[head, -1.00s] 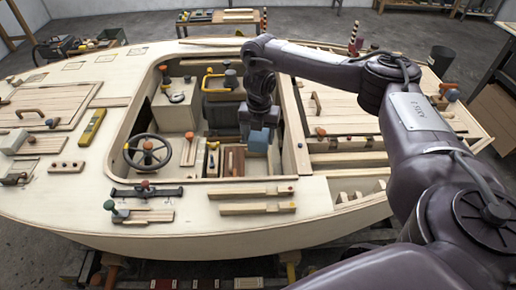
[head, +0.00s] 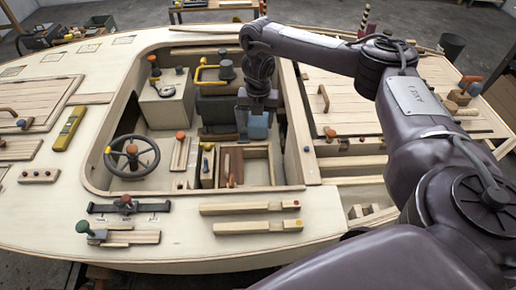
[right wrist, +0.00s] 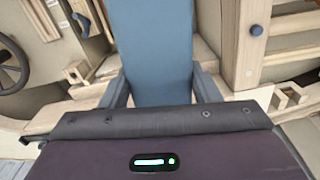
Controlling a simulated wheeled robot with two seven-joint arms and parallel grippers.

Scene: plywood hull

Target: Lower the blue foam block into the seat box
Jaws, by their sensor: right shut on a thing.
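The blue foam block (head: 258,127) hangs from my right gripper (head: 258,104), which is shut on it. The seat box (head: 257,178) is an open wooden box in the cockpit, below and nearer the camera than the block in the head view; reddish-brown wood shows at its left side. The block shows above the box's far edge; its exact height over the box cannot be told. In the right wrist view the blue block (right wrist: 158,50) fills the space between the fingers (right wrist: 160,90). The seat box is not clear there. My left gripper is out of view.
A steering wheel (head: 132,154) and a console (head: 166,100) stand left of the box. A dark seat with a yellow handle (head: 207,75) is behind it. The cockpit's right wall (head: 297,130) rises close to the block. Two wooden strips (head: 250,207) lie on the near deck.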

